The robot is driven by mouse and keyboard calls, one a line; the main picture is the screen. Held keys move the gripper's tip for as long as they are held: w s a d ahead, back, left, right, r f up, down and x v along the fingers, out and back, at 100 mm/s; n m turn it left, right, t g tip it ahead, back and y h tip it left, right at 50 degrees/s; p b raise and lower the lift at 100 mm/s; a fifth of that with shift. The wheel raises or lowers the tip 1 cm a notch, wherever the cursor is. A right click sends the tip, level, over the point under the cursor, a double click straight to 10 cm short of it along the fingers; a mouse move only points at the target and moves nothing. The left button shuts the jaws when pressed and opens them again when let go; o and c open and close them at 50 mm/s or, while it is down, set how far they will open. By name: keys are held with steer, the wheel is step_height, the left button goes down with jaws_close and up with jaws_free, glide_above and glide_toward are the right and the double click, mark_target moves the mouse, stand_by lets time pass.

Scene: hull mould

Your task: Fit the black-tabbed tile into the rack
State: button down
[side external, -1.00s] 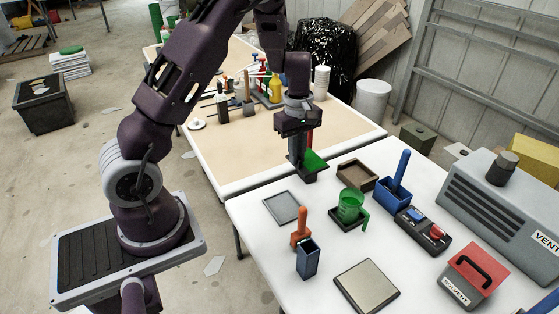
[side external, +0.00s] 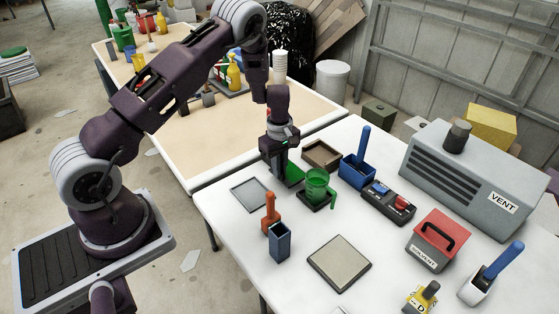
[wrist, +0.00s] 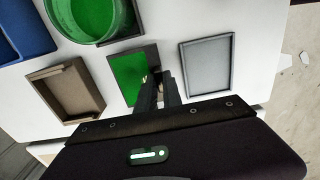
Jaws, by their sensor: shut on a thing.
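A green tile (side external: 294,174) with a dark part shows beside my gripper (side external: 278,175) in the side view, between a grey shallow tray and a green mug. It also shows in the wrist view (wrist: 127,78), at the tips of my gripper's fingers (wrist: 162,85). My gripper points down and is shut on the tile. The fingers hide part of the tile, and its black tab is not clear. I cannot tell whether it touches the table, or which thing is the rack.
The green mug (side external: 317,182) stands close in front on a dark base. A brown tray (side external: 308,160) is behind right, the grey tray (side external: 249,195) to the left. A blue box (side external: 357,174), an orange-handled tool (side external: 270,212) and a blue holder (side external: 280,243) stand nearby.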

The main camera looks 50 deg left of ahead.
mark_target(296, 168)
steer(key=shift+w, duration=3.25)
steer(key=shift+w, duration=3)
stand_by(1.8)
